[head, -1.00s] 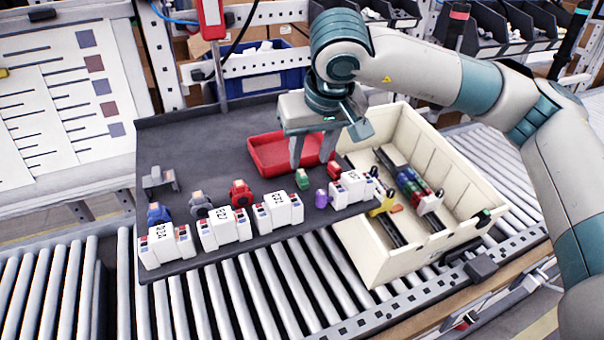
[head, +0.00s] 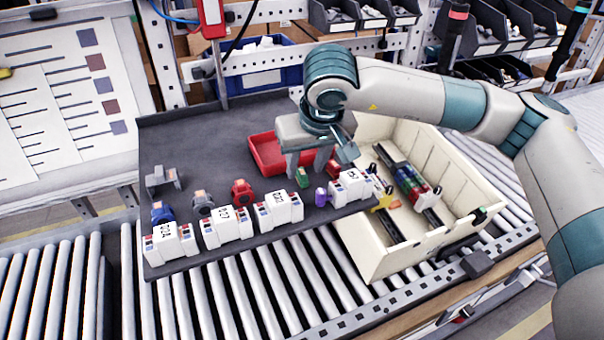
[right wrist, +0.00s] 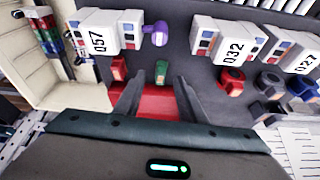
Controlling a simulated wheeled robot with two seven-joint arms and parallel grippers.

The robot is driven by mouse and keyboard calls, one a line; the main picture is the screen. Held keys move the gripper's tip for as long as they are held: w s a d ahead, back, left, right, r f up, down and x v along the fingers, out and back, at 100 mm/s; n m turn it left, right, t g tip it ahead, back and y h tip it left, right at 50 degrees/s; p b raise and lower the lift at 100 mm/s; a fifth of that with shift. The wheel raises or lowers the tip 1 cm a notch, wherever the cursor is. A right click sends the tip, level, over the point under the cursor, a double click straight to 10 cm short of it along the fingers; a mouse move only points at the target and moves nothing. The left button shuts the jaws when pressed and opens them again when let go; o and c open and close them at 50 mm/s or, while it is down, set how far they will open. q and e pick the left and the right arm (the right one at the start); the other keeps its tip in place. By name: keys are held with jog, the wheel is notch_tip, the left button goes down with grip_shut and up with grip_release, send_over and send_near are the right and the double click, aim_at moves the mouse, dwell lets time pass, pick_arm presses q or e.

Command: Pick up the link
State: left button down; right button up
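I cannot tell for certain which part is the link. A small green piece (head: 303,178) lies on the dark tray top in front of the red bin (head: 264,152). My right gripper (head: 305,167) is open and empty just above it, fingers pointing down. In the right wrist view, the green piece (right wrist: 161,72) shows between the open fingertips (right wrist: 160,80). I cannot tell whether either finger touches it. A small red piece (right wrist: 119,68) and a purple piece (right wrist: 157,35) lie nearby. My left gripper is out of view.
White numbered terminal blocks (head: 278,210) stand in a row along the tray's front edge. Blue, grey and red parts (head: 241,193) sit behind them. A grey bracket (head: 163,179) is at left. A cream crate (head: 385,258) with loaded rails stands close on the right.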

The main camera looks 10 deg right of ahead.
aim_at(303, 173)
jog(key=shift+p+x, duration=0.65)
jog(key=shift+x, duration=1.1)
grip_shut()
